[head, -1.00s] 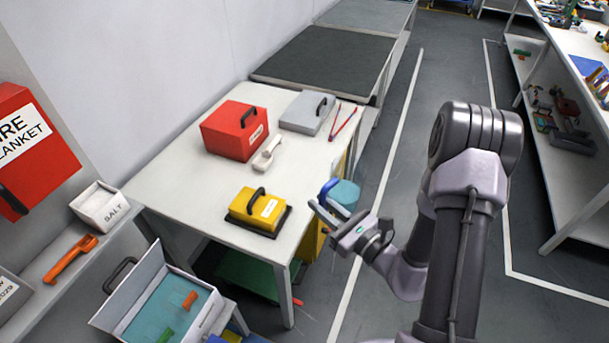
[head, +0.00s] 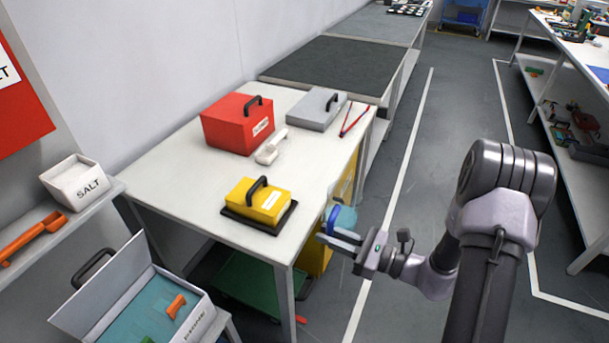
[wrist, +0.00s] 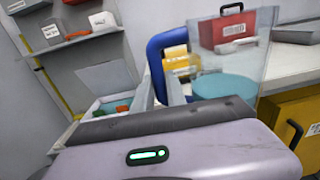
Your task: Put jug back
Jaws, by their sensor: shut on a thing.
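The jug is a clear vessel with a blue handle (head: 334,217) and teal contents. My gripper (head: 338,238) is shut on the jug and holds it just off the right edge of the white table (head: 180,185), above the floor. In the wrist view the clear jug (wrist: 245,55) stands roughly upright beyond the gripper. The blue handle (wrist: 156,62) is at its left, between the finger tips, and the teal contents (wrist: 225,87) lie low in it. In the head view the jug's body is partly hidden by the handle and gripper.
The table holds a yellow case (head: 268,203) on a dark tray, a red box (head: 235,128), a white scoop (head: 271,147), a grey case (head: 316,110) and red tongs (head: 352,121). The table's front-left top is bare. A salt bin (head: 76,182) and an open case (head: 165,310) are at left.

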